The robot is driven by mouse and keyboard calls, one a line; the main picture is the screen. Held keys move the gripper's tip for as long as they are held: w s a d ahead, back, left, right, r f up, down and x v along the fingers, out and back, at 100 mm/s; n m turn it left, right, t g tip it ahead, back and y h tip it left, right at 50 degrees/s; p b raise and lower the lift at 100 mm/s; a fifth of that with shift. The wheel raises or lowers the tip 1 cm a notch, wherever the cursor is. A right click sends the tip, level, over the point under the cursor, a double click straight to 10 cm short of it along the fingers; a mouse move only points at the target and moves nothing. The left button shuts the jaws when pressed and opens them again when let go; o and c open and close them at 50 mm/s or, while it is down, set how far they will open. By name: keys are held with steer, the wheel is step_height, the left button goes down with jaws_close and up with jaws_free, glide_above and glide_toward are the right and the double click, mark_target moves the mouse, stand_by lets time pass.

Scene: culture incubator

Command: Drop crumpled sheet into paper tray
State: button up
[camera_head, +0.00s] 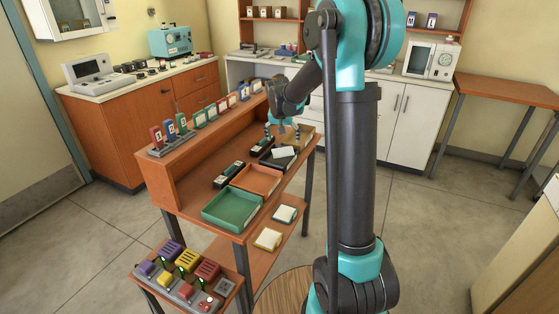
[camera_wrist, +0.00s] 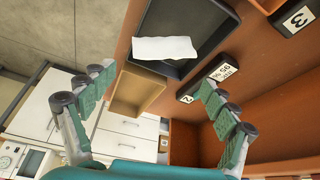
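A white sheet (camera_wrist: 165,48) with slightly uneven edges lies in a black tray (camera_wrist: 212,12) in the wrist view. In the head view the sheet (camera_head: 285,152) shows pale in the black tray (camera_head: 270,162), on the wooden desk. A tan open tray (camera_wrist: 136,90) sits beside the black one; in the head view it (camera_head: 305,132) is partly behind my gripper. An orange tray (camera_head: 257,179) and a green tray (camera_head: 232,208) stand nearer. My gripper (camera_head: 283,133) is open above the desk's far end. Its spread fingers (camera_wrist: 155,78) hold nothing. Which tray is the paper tray I cannot tell.
Black label blocks (camera_head: 229,174) stand beside the trays, near the raised shelf (camera_head: 205,130) bearing coloured numbered holders. Two small pads (camera_head: 268,239) lie on the lower shelf. A switch panel (camera_head: 186,283) stands at the front. White cabinets (camera_head: 408,125) are behind; floor is clear at left.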

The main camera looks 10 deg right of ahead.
steer(key=shift+o, duration=0.7)
steer(key=shift+r, duration=0.1)
steer(key=v, duration=1.2)
steer(key=s+d+f+n, duration=0.1)
steer(key=s+d+f, duration=0.1)
steer(key=s+f, duration=0.4)
steer(key=s+d+f+n+y, duration=0.1)
steer(key=s+f, duration=0.6)
steer(key=s, duration=0.8)
steer(key=s+d+f+n, duration=0.1)
steer(key=s+d+f, duration=0.1)
steer(key=s+f, duration=0.4)
steer(key=s, duration=0.5)
steer(key=shift+d+f+n, duration=0.2)
steer(key=shift+d+n, duration=0.15)
steer(key=shift+n, duration=0.05)
